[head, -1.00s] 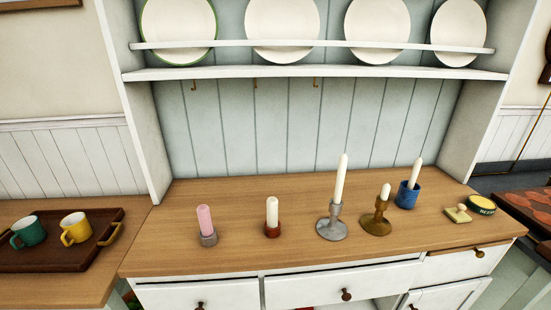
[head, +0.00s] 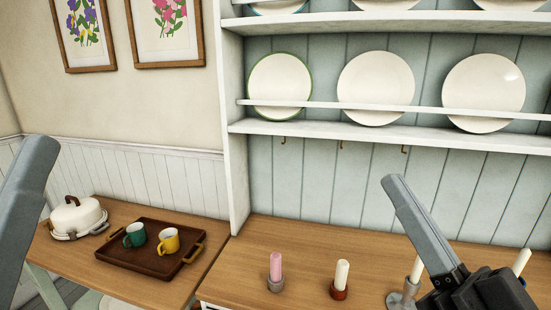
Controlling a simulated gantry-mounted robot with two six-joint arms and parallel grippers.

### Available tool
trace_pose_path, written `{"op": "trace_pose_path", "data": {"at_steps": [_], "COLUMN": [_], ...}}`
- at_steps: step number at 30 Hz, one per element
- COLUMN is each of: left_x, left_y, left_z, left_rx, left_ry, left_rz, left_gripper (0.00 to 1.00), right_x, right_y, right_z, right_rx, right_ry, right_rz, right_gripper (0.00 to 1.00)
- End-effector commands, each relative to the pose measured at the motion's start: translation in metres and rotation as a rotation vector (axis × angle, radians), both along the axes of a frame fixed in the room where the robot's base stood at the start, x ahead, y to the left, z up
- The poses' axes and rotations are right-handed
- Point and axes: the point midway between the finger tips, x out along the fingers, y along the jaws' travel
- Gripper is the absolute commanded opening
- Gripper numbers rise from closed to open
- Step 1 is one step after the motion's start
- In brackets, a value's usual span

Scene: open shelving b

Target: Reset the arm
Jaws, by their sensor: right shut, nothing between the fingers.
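My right gripper (head: 393,184) is raised at the lower right, its grey fingers pointing up and left. It is shut and empty, and touches nothing that I can see. It covers part of the candle group on the wooden counter (head: 245,282). My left gripper (head: 40,142) shows only as a grey finger-like part at the left edge. The rest of it is out of frame, so its opening cannot be judged.
A pink candle (head: 276,266) and a cream candle (head: 342,273) stand upright in holders on the counter. A silver holder (head: 403,299) is partly hidden. Plates (head: 376,84) stand on the shelf. A tray (head: 140,257) holds two mugs beside a white lidded dish (head: 77,217).

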Motion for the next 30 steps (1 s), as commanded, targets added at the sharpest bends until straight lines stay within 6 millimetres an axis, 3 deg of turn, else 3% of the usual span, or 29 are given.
{"op": "trace_pose_path", "data": {"at_steps": [1, 3, 5, 6, 7, 14, 24, 27, 30], "left_x": [0.0, 0.0, 0.0, 0.0, 0.001, 0.0, 0.0, 0.0, 0.0], "left_y": [0.0, 0.0, 0.0, 0.0, 0.0, 0.0, 0.0, 0.0, 0.0], "left_z": [0.005, 0.004, 0.003, 0.006, 0.035, 0.129, 0.293, 0.336, 0.367], "left_rx": [0.0, 0.0, 0.0, 0.0, 0.0, 0.0, 0.0, 0.0, 0.0], "left_ry": [0.0, 0.0, 0.0, 0.001, 0.003, -0.001, 0.0, 0.0, 0.0], "left_rz": [0.0, 0.0, 0.0, 0.0, 0.0, 0.0, 0.0, 0.0, 0.0], "left_gripper": [0.75, 0.75, 0.75, 0.75, 0.75, 0.75, 0.75, 0.75, 0.75], "right_x": [-0.024, -0.057, -0.084, -0.08, -0.079, -0.077, -0.076, -0.076, -0.076], "right_y": [0.003, -0.009, -0.034, -0.044, -0.042, -0.042, -0.042, -0.042, -0.042], "right_z": [0.032, 0.062, 0.072, 0.072, 0.102, 0.193, 0.357, 0.4, 0.431], "right_rx": [-0.029, -0.071, -0.12, -0.193, -0.184, -0.181, -0.179, -0.18, -0.179], "right_ry": [-0.092, -0.206, -0.276, -0.264, -0.263, -0.259, -0.257, -0.256, -0.256], "right_rz": [-0.054, -0.189, -0.378, -0.492, -0.474, -0.466, -0.465, -0.464, -0.464], "right_gripper": [0.0, 0.0, 0.0, 0.0, 0.0, 0.0, 0.0, 0.0, 0.0]}}
